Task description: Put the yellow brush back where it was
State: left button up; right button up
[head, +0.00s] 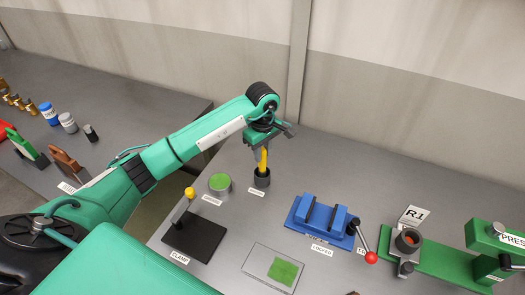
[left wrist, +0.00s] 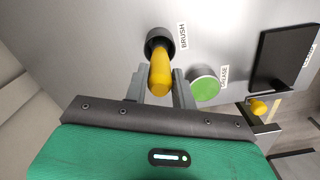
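The yellow brush (head: 263,158) stands upright in a dark round holder (head: 262,178) on the grey bench, with its handle up. In the left wrist view the brush (left wrist: 160,74) shows its rounded handle end toward me, and its lower end is hidden in the holder (left wrist: 159,41) beside the BRUSH label. My left gripper (head: 266,143) is just above the holder. Its two fingers (left wrist: 159,86) are on either side of the handle and look spread, with the handle between them. My right gripper is not in view.
A green-topped GREASE tin (head: 220,183) stands close left of the holder. A black clamp plate (head: 195,238) with a yellow knob, a blue locker fixture (head: 321,216) with a red-knobbed lever, and a green press (head: 440,262) stand around. A green patch (head: 283,271) lies in front.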

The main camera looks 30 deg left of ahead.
pick_arm(q)
jog(key=o, duration=0.3)
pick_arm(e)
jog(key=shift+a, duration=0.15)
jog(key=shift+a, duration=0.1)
pick_arm(q)
jog(key=shift+r, duration=0.25)
jog(key=shift+r+b, duration=1.9)
jog(key=shift+r, duration=4)
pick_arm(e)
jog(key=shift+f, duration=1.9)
